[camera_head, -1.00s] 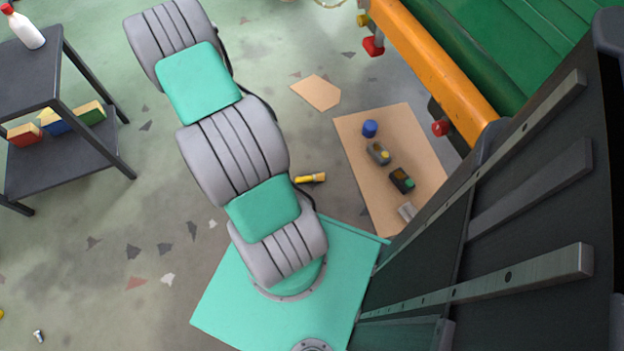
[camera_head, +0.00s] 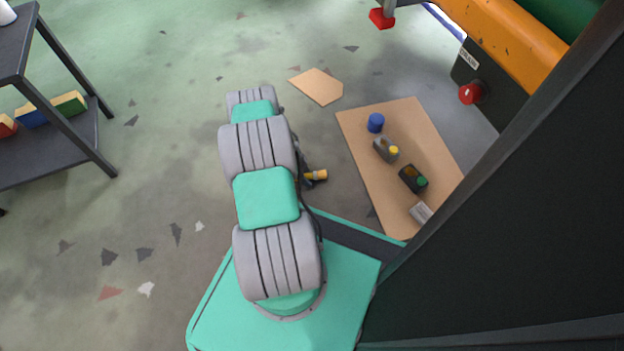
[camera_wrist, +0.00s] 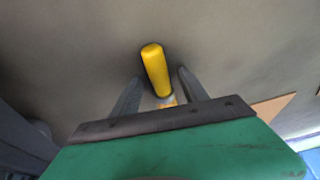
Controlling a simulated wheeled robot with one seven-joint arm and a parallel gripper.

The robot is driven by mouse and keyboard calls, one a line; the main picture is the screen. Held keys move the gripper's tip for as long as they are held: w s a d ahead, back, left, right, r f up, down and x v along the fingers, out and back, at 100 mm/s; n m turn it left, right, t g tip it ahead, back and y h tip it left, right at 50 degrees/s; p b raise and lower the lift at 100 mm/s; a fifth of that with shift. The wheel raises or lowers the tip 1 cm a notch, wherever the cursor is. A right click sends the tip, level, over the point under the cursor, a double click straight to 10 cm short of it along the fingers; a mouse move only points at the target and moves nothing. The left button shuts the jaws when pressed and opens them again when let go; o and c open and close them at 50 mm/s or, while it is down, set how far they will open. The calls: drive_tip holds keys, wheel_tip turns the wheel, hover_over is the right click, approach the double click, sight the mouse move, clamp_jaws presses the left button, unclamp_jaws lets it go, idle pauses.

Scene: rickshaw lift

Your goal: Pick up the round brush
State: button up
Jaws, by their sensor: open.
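The round brush (camera_wrist: 155,68) shows in the wrist view as a yellow handle on the floor. It points away from me between my two fingers, and its near end is hidden behind my gripper's green body. In the head view only a short yellow piece of the brush (camera_head: 318,174) shows to the right of my arm, beside a dark finger. My gripper (camera_wrist: 154,88) is open, with one finger on each side of the handle. I cannot tell whether either finger touches it.
A cardboard sheet (camera_head: 360,158) lies to the right with a blue can (camera_head: 376,122) and several small containers. A smaller cardboard piece (camera_head: 317,86) lies farther off. A dark shelf (camera_head: 60,150) stands at left. Orange machinery (camera_head: 510,30) is at upper right. Floor at left is mostly clear.

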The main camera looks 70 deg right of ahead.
drive_tip(key=shift+c, duration=0.3)
clamp_jaws()
idle(0.3)
